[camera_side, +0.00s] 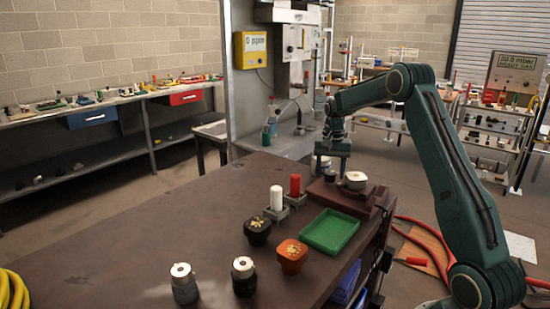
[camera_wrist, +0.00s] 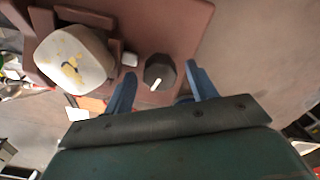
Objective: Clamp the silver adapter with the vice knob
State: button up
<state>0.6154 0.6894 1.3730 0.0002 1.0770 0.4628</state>
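The silver adapter (camera_side: 356,182) sits in the reddish-brown vice (camera_side: 376,199) at the table's far right corner. In the wrist view it is a pale rounded block (camera_wrist: 75,60) with yellowish patches, between the vice walls (camera_wrist: 190,25). The dark vice knob (camera_wrist: 159,70) has a white pointer mark and sits right of the adapter. In the side view the knob (camera_side: 330,177) is small beneath my gripper (camera_side: 331,160). My gripper (camera_wrist: 161,76) is open, its two blue fingers on either side of the knob, with gaps visible. I cannot tell whether the fingertips reach knob height.
A green tray (camera_side: 330,232) lies in front of the vice. White (camera_side: 276,199) and red (camera_side: 295,186) cylinders stand in holders left of it. Black (camera_side: 257,231) and orange (camera_side: 291,256) pieces and two silver-topped fittings (camera_side: 182,283) stand nearer.

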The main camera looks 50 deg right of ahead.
aim_at(330, 173)
notch_tip(330, 173, up, 14)
dwell(1.0)
jog(key=shift+f, duration=0.1)
jog(key=s+a+r+n+t, duration=0.1)
jog(key=s+a+r+n, duration=0.3)
jog(key=a, duration=0.6)
jog(key=s+a+r+n+t, duration=0.15)
jog(key=s+a+r, duration=0.3)
jog(key=a, duration=0.55)
jog(key=s+a+f+n+t, duration=0.1)
jog(key=s+a+f+n, duration=0.2)
jog(key=s, duration=0.6)
jog(key=s+a+f+n+t, duration=0.2)
jog(key=s+a+f+n, duration=0.2)
jog(key=s+a, duration=0.4)
jog(key=shift+s+a+f, duration=0.25)
jog(key=shift+s+f, duration=0.3)
jog(key=shift+s, duration=0.1)
